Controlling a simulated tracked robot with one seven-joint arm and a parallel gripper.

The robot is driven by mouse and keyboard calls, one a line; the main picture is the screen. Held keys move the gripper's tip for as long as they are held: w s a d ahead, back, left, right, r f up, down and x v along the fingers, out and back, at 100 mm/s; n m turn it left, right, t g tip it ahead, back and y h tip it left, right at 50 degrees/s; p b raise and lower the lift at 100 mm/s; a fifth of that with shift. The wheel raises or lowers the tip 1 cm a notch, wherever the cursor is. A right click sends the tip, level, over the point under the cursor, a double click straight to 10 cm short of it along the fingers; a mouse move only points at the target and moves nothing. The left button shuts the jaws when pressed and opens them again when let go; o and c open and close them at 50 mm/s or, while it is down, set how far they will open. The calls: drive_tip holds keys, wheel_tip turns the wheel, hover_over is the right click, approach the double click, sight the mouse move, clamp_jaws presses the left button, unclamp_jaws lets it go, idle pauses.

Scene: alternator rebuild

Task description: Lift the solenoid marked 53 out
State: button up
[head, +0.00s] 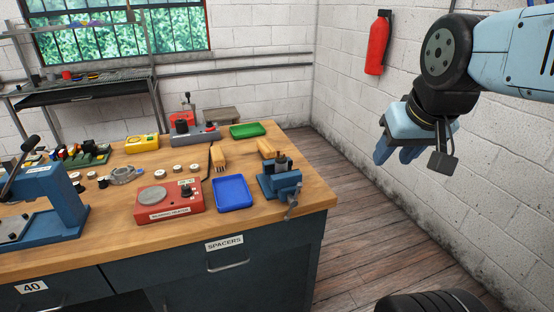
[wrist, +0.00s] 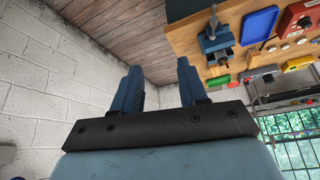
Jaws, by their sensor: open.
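No marking 53 is legible in either view, so I cannot tell which part is the solenoid. A small grey and dark part (head: 284,162) stands at the jaws of the blue vise (head: 281,184) at the bench's right front corner. The vise also shows in the wrist view (wrist: 216,38). My gripper (head: 396,153) hangs in the air to the right of the bench, well apart from the vise. In the wrist view its two blue fingers (wrist: 160,88) stand apart with nothing between them.
The wooden bench (head: 120,220) carries a blue tray (head: 233,193), a green tray (head: 247,130), a red bearing heater (head: 168,201) and a blue press (head: 40,205). A red fire extinguisher (head: 378,43) hangs on the wall.

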drive_tip(key=shift+w, duration=0.25)
drive_tip(key=shift+d, duration=0.1)
drive_tip(key=o, duration=0.3)
drive_tip(key=shift+w+r+n, duration=0.15)
drive_tip(key=shift+w+n, duration=0.1)
drive_tip(key=shift+n, duration=0.05)
drive_tip(key=shift+o, duration=1)
drive_tip(key=w+n, duration=0.1)
drive_tip(key=n, duration=0.1)
drive_tip(key=w+a+n, duration=0.1)
drive_tip(key=w, duration=0.1)
drive_tip(key=w+n, duration=0.1)
drive_tip(key=n, duration=0.1)
drive_tip(key=shift+w+a+r+n+g, duration=0.15)
drive_tip(key=shift+a+r+n+g, duration=0.15)
drive_tip(key=shift+a, duration=0.1)
drive_tip(key=n+g+h, duration=0.1)
drive_tip(key=n+h, duration=0.1)
drive_tip(key=n, duration=2.3)
hover_over(281, 158)
drive_tip(key=s+a, duration=0.2)
drive_tip(key=s, duration=0.3)
wheel_tip(281, 158, down, 5)
drive_tip(key=x, duration=1.3)
drive_tip(key=shift+w+a+f, duration=0.1)
drive_tip(key=shift+w+a, duration=0.05)
drive_tip(key=shift+w, duration=0.05)
